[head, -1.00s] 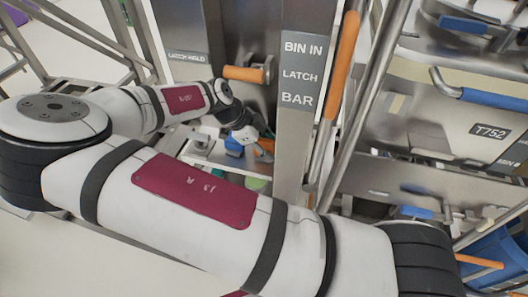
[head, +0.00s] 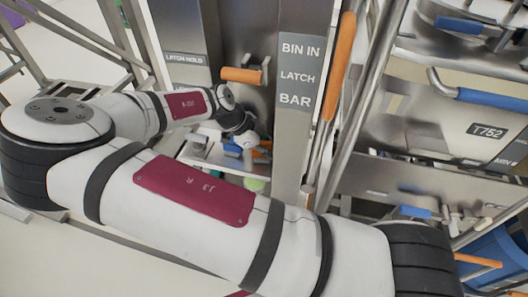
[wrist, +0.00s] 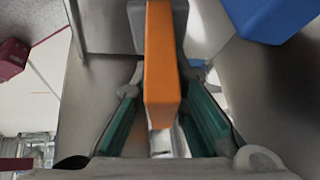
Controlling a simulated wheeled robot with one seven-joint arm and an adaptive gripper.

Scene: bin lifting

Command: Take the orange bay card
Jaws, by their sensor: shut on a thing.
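The orange bay card (wrist: 162,45) shows in the wrist view as a long orange strip standing edge-on between my fingers. Its far end lies against a grey block (wrist: 185,14). My gripper (wrist: 163,92), with green finger pads, is shut on the card, one finger on each side. In the head view my gripper (head: 246,140) is small and partly hidden by my wrist, down in the bay left of the latch post. A bit of orange (head: 264,148) shows beside it there.
A blue part (wrist: 275,18) is close at the upper right in the wrist view. The grey latch post (head: 300,110), marked "BIN IN LATCH BAR", stands right of my gripper. An orange handle (head: 241,75) is above it. Metal frames crowd both sides.

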